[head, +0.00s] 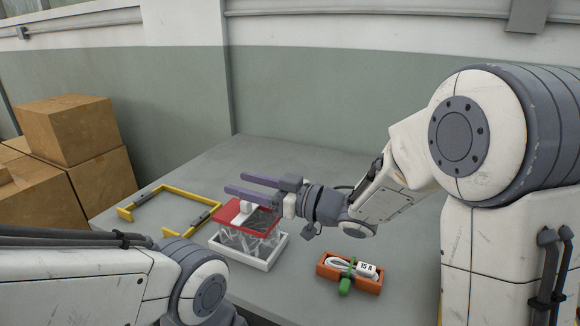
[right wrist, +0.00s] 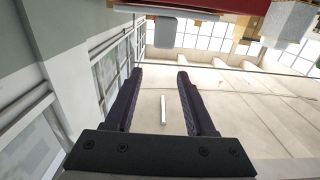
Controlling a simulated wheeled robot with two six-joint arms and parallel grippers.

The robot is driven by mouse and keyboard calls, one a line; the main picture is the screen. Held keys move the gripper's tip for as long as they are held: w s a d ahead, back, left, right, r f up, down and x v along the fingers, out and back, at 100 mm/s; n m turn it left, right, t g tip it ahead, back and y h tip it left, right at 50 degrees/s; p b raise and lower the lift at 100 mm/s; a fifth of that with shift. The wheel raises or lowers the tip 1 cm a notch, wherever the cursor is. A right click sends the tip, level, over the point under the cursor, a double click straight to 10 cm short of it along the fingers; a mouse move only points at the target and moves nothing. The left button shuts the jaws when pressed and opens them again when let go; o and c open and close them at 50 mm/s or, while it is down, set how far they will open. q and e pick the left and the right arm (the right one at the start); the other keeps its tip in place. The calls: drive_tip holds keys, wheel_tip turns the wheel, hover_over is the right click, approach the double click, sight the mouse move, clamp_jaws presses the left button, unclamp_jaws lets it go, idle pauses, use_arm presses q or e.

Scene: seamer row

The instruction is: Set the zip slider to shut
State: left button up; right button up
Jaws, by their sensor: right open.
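A clear pouch or box (head: 245,242) with a red top strip (head: 260,222) stands in a white tray (head: 243,260). A white block (head: 240,213), which looks like the zip slider, sits on the strip, partway along it. My right gripper (head: 236,184) is open and empty, its two purple fingers pointing left above the strip and apart from it. In the right wrist view the open fingers (right wrist: 160,73) have nothing between them; red and pale parts show at the top edge. Part of the strip's right end is hidden by my right gripper. My left gripper is out of view.
A yellow frame (head: 180,193) lies at the table's left. An orange tray (head: 330,272) with a white coil marked 15 A and a green piece (head: 345,284) is at the front right. Cardboard boxes (head: 68,130) are stacked at left. The table's back (head: 290,153) is clear.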

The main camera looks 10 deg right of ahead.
drive_tip(key=s+d+r+p, duration=0.2)
drive_tip(key=s+d+r, duration=0.3)
drive_tip(key=d, duration=0.4)
drive_tip(key=shift+d+r, duration=0.4)
drive_tip(key=shift+r, duration=0.25)
drive_tip(key=shift+s, duration=0.1)
